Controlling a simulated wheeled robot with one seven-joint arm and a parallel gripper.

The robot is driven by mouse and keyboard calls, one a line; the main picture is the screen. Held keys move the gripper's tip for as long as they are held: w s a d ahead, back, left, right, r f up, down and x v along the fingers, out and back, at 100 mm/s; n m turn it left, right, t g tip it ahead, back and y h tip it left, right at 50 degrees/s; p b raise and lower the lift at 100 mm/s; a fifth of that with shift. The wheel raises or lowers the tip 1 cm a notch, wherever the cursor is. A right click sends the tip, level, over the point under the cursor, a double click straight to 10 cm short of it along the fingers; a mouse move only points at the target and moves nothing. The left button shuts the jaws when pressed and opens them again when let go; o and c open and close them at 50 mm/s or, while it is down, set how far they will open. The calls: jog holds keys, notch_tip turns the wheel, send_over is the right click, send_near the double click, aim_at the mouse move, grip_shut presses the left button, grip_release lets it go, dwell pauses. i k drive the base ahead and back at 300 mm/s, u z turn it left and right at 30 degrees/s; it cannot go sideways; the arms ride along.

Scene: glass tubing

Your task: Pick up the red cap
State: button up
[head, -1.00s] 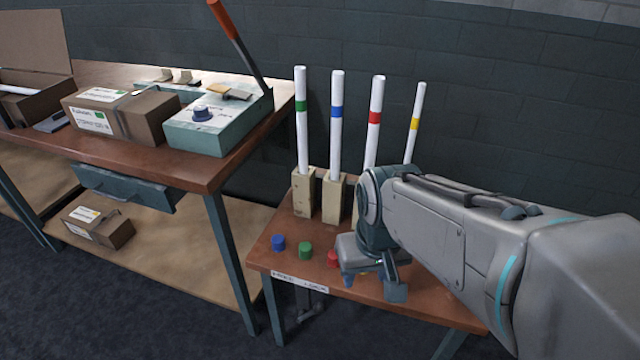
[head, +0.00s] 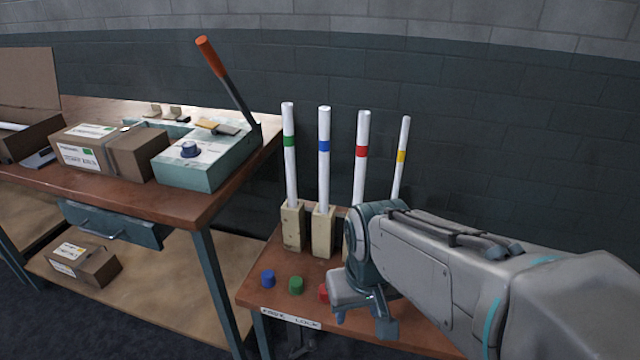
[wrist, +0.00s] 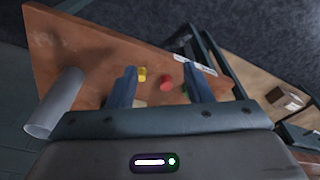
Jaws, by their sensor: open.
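In the wrist view the red cap (wrist: 166,84) shows whole, between the two fingers in the picture. My gripper (head: 363,320) is open and empty, pointing down over the front of the table just right of the cap in the head view. Its fingers also show in the wrist view (wrist: 161,72). They look apart from the cap; the height above it is hard to tell.
A green cap (head: 296,285) and a blue cap (head: 268,278) stand left of the red one. A yellow cap (wrist: 141,74) lies near one finger in the wrist view. Several white tubes, including a blue-banded one (head: 324,160), rise behind. A larger workbench (head: 190,208) stands left.

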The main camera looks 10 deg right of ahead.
aim_at(323, 295)
jog(key=z, duration=0.05)
jog(key=k, duration=0.5)
jog(key=u, duration=1.3)
jog(key=i, duration=1.15)
jog(key=z, duration=2.25)
